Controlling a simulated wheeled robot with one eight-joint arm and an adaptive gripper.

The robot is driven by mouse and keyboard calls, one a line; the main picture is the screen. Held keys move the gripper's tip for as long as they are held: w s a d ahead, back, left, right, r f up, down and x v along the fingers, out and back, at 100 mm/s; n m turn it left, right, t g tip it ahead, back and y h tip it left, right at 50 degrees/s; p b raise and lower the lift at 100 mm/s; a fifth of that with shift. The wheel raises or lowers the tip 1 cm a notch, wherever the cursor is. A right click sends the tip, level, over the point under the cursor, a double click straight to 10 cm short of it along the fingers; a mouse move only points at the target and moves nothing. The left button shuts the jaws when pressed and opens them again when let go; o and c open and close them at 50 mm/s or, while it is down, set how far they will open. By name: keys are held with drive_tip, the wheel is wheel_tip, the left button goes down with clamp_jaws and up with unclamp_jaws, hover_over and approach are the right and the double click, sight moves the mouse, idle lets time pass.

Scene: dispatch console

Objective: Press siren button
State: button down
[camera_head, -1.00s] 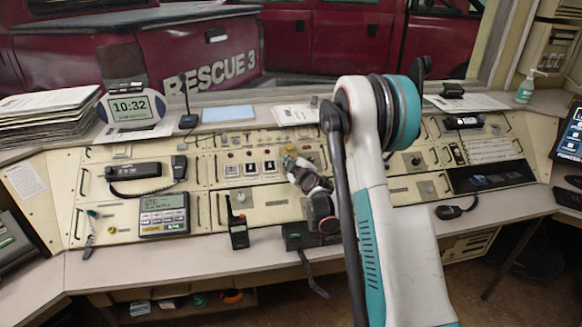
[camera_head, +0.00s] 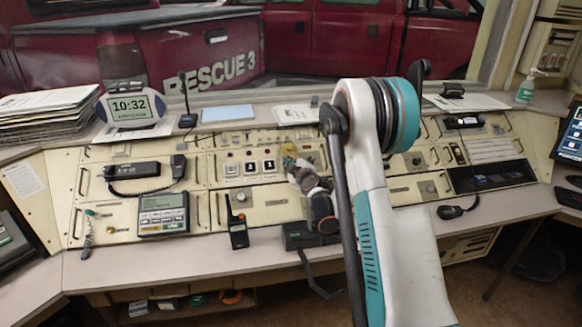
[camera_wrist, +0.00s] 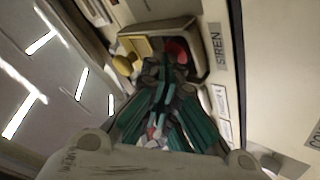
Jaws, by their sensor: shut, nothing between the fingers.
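The red siren button (camera_wrist: 178,48) shows in the wrist view inside a raised beige housing, next to a label reading SIREN (camera_wrist: 216,44). My gripper's dark green and black fingers cover part of the button. My gripper (camera_wrist: 162,72) is shut and empty, with its tips over the housing opening. I cannot tell whether the tips touch the button. In the head view, my gripper (camera_head: 292,163) is over the middle of the console panel, and the siren button cannot be made out there.
A yellow rounded part (camera_wrist: 123,64) sits beside the housing. On the cream console (camera_head: 270,207) are a black handset (camera_head: 178,166), a keypad unit (camera_head: 163,215) and a walkie-talkie (camera_head: 237,228). A clock (camera_head: 130,107) and paper stack (camera_head: 48,112) stand on the ledge behind.

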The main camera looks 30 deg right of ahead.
drive_tip(key=shift+w+f+b, duration=0.15)
drive_tip(key=shift+f+b, duration=0.2)
idle(0.4)
drive_tip(key=shift+r, duration=0.1)
idle(0.3)
drive_tip(key=shift+s+r+p, duration=0.3)
drive_tip(key=shift+s+r, duration=0.15)
drive_tip(key=shift+r, duration=0.25)
drive_tip(key=s+r, duration=0.1)
drive_tip(key=r+p, duration=0.1)
drive_tip(key=s+a+r+p, duration=0.1)
drive_tip(key=r, duration=0.1)
drive_tip(key=shift+s+r, duration=0.1)
drive_tip(key=shift+s, duration=0.2)
drive_tip(key=shift+d, duration=0.2)
idle(0.8)
